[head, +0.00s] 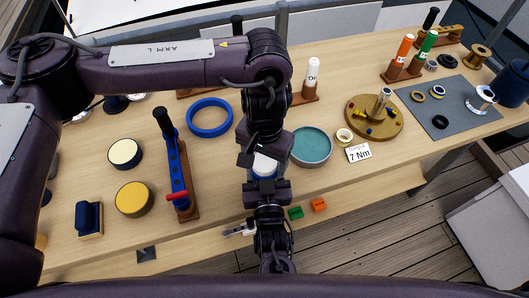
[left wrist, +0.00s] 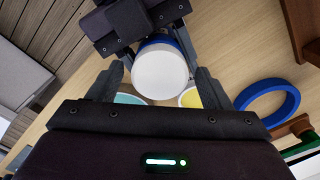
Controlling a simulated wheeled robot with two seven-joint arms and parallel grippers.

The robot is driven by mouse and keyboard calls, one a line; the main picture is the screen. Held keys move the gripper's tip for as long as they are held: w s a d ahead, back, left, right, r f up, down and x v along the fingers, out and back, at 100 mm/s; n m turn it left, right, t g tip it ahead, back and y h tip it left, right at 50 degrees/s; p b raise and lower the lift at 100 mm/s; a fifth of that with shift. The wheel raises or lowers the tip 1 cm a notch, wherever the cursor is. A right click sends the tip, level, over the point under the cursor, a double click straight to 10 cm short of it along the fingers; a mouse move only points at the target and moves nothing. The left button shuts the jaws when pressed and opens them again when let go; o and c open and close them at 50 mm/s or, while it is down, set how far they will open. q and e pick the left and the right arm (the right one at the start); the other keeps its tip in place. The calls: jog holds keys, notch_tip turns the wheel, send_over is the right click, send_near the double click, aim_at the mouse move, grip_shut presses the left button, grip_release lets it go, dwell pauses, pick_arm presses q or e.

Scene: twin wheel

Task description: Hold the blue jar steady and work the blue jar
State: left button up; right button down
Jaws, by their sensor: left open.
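The blue jar (head: 264,172) has a white lid (left wrist: 160,72) and stands near the table's front edge, mostly hidden by my grippers in the head view. A strip of its blue body (left wrist: 165,40) shows in the left wrist view. My left gripper (head: 262,157) points down above the jar. Its fingers are open, one on each side of the lid in the left wrist view, with gaps between. My right gripper (head: 266,186) reaches in from the front, low at the jar. Its fingers lie along both sides of the jar body and appear closed on it.
A blue ring (head: 210,117) and a teal round dish (head: 311,146) flank the jar. A blue tool with a red handle (head: 178,180) stands on the left. A brass disc (head: 374,116) and "7 Nm" card (head: 358,152) are right. Green (head: 296,213) and orange (head: 319,205) blocks lie in front.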

pick_arm(q)
jog(key=c, duration=1)
jog(key=m, duration=0.3)
jog(key=o, duration=1.1)
jog(key=shift+c, duration=0.2)
jog(key=shift+r, duration=0.1)
